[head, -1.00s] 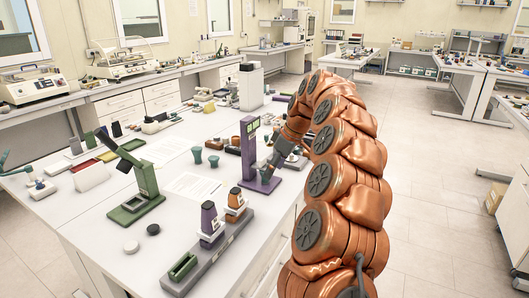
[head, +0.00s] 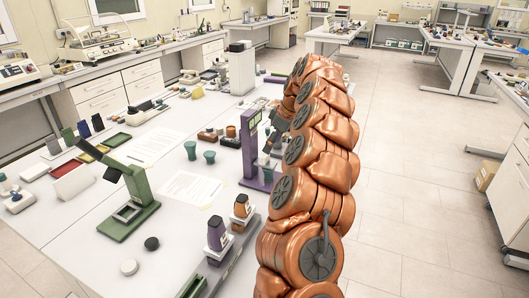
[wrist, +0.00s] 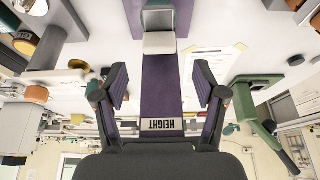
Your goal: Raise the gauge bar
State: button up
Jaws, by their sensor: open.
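The purple height gauge (head: 250,150) stands upright on the near bench. In the wrist view, which is upside down, its purple post (wrist: 162,85) runs down the middle with a label reading "HEIGHT" (wrist: 162,124). A pale pad and a grey-green block (wrist: 159,20) sit low on it near its purple base; I cannot tell which part is the gauge bar. My gripper (wrist: 160,84) is open and empty, one finger on each side of the post, with gaps showing. In the head view my gripper (head: 271,146) is beside the gauge, partly hidden by my arm.
A green stand (head: 130,205), two teal cups (head: 190,150), paper sheets (head: 188,187) and two round pucks (head: 151,243) are left of the gauge. A grey rack (head: 236,262) with purple and orange bottles stands in front. Dark and orange items (head: 207,136) sit behind.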

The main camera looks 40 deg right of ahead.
aim_at(265, 160)
jog(key=shift+p+x, duration=0.8)
jog(key=shift+x, duration=2.1)
jog(key=shift+s+f, duration=0.1)
jog(key=shift+s, duration=0.05)
jog(key=shift+c, duration=0.3)
grip_shut()
